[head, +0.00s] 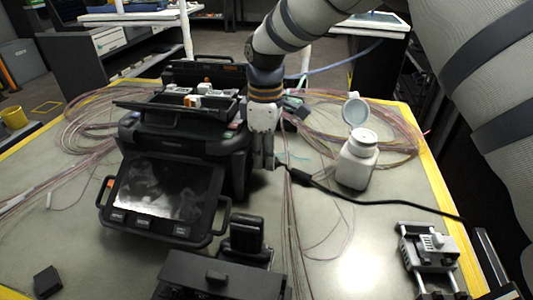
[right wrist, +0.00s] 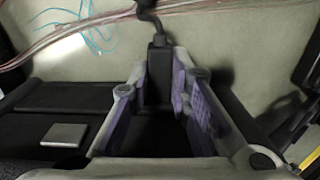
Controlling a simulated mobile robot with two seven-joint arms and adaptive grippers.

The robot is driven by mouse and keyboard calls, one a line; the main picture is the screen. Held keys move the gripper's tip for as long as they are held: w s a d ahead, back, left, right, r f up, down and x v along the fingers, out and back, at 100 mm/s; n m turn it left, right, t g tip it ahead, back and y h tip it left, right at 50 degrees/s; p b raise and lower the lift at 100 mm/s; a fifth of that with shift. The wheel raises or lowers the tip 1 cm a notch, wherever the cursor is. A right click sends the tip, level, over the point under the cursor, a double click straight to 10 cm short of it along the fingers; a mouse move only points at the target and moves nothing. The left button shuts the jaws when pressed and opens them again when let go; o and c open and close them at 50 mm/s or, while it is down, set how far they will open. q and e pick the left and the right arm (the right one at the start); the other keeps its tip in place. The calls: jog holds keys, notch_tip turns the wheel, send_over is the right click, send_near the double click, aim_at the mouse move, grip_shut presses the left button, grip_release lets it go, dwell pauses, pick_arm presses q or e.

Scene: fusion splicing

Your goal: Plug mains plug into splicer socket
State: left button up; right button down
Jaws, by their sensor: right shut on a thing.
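The black splicer (head: 185,140) stands on the table with its screen tilted toward the front. My right gripper (head: 263,160) points down close beside the splicer's right side. In the right wrist view its purple-padded fingers (right wrist: 160,85) are shut on the black mains plug (right wrist: 158,62). The plug's black cable (head: 380,201) leaves toward the right in the head view. In the head view the plug is mostly hidden by the fingers. The splicer's socket does not show, and I cannot tell whether the plug touches the splicer. My left gripper is out of view.
A white bottle (head: 357,160) with its cap open stands right of the gripper. Coiled fibres (head: 395,130) lie around the back and middle. A metal clamp device (head: 430,250) sits at the front right. Black boxes (head: 215,275) stand in front of the splicer.

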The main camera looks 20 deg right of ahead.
jog(key=shift+a, duration=0.1)
jog(key=c, duration=1.4)
grip_release()
notch_tip(320, 180, up, 12)
